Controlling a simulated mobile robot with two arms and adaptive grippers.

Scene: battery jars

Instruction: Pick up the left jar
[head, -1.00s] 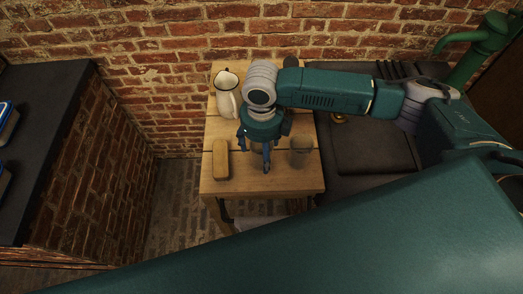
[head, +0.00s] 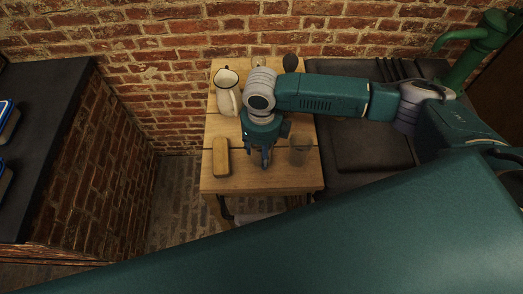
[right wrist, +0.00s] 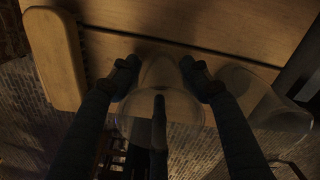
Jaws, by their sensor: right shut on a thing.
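A clear glass jar, the left one (right wrist: 160,75), is between the two fingers of my right gripper (right wrist: 160,77) in the right wrist view, with a fingertip against each side. The gripper is shut on it, just above or at the wooden table. In the head view my right gripper (head: 265,157) points down at the table's front half and hides most of this jar. The other glass jar (head: 300,151) stands just to the right, apart from the gripper; it also shows in the right wrist view (right wrist: 250,95). My left gripper is in neither view.
A wooden brush (head: 221,158) lies left of the gripper on the small table (head: 240,184). A white pitcher (head: 227,95) stands behind it, and a dark rounded item (head: 290,62) at the back. A dark counter (head: 370,145) adjoins on the right, and a brick wall is behind.

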